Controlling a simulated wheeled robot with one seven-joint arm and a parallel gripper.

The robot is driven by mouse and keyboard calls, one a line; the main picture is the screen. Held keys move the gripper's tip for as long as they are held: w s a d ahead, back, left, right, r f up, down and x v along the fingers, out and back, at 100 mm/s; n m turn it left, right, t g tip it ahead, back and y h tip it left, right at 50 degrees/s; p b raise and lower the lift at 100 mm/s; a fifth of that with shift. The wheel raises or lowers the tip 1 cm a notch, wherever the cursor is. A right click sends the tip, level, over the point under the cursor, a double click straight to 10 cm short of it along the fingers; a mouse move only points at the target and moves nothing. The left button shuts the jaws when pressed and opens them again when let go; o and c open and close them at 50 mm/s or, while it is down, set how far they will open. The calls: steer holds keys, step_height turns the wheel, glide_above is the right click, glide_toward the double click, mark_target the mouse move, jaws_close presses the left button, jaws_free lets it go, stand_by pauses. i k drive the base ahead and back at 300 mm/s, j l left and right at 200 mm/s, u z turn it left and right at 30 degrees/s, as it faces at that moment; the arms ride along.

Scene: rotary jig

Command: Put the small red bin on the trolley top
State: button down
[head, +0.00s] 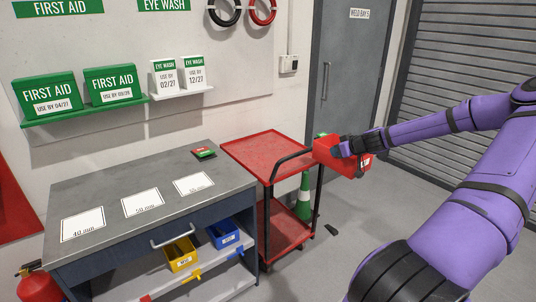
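A small red bin (337,158) is at my gripper (350,147), up in the air at the right end of the trolley. My gripper's dark fingers are at the bin's upper edge and appear closed on it, though the bin and wrist partly hide them. A small green patch shows at the bin's far left. The red trolley (262,148) has a bare top tray with a raised rim and a lower red shelf. The bin overlaps the view just beyond the trolley's dark push handle (290,158).
A grey workbench (110,232) with white labelled cards stands left of the trolley. A small red and green item (203,152) lies on its back corner. Yellow (180,254) and blue (223,234) bins sit on the shelf below. A green and white cone (304,196) stands behind the trolley.

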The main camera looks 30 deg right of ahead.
mark_target(276, 157)
steer(key=i+j, duration=0.1)
steer(key=i, duration=1.3)
